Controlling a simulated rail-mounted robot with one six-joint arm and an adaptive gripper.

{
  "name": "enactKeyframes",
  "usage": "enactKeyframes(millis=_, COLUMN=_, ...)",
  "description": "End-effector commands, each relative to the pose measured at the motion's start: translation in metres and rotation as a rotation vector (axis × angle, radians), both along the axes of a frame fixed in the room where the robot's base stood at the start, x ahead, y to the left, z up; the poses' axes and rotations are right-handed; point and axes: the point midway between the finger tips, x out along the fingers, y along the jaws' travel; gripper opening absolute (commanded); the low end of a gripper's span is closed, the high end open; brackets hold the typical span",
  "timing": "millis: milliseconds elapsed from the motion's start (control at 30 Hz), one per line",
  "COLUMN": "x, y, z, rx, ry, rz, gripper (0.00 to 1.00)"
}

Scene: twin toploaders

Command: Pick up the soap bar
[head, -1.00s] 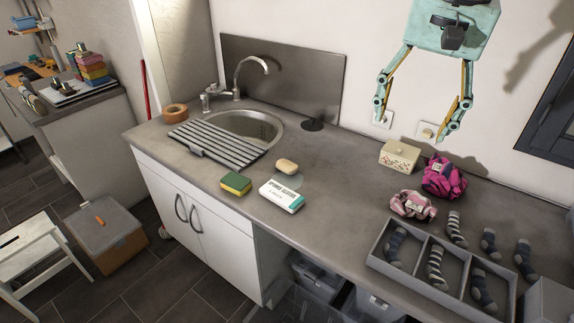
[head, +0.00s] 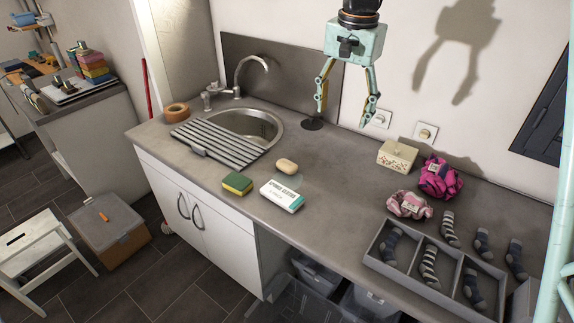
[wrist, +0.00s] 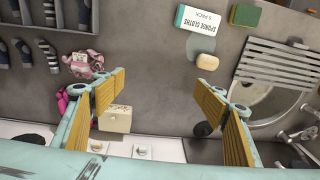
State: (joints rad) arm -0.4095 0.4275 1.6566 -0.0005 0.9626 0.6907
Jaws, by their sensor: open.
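The soap bar (head: 287,166) is a pale tan oval lying on the grey counter, in front of the sink and behind the sponge cloths box. It also shows in the wrist view (wrist: 208,62), beyond my fingertips and between them, toward the right finger. My gripper (head: 346,110) is open and empty, high above the back of the counter, to the right of and well above the soap. In the wrist view its two fingers (wrist: 165,90) are spread wide apart.
A white-and-teal sponge cloths box (head: 282,196) and a green-yellow sponge (head: 237,183) lie close in front of the soap. A ridged drainer (head: 217,147) partly covers the sink (head: 268,125). A cream box (head: 397,155), pink cloth items and a sock tray (head: 434,290) stand to the right.

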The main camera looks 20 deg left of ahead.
Motion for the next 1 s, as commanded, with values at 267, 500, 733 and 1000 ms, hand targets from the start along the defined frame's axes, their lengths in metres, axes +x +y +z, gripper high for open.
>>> enactKeyframes(millis=267, x=0.027, y=0.05, z=-0.032, rx=-0.006, ry=0.026, rz=-0.026, gripper=0.65)
enactKeyframes(millis=500, x=0.046, y=0.092, z=-0.064, rx=-0.013, ry=0.047, rz=-0.049, gripper=0.65)
enactKeyframes(millis=733, x=0.058, y=0.132, z=-0.099, rx=-0.021, ry=0.067, rz=-0.072, gripper=0.65)
enactKeyframes(millis=1000, x=0.066, y=0.171, z=-0.134, rx=-0.029, ry=0.083, rz=-0.096, gripper=0.65)
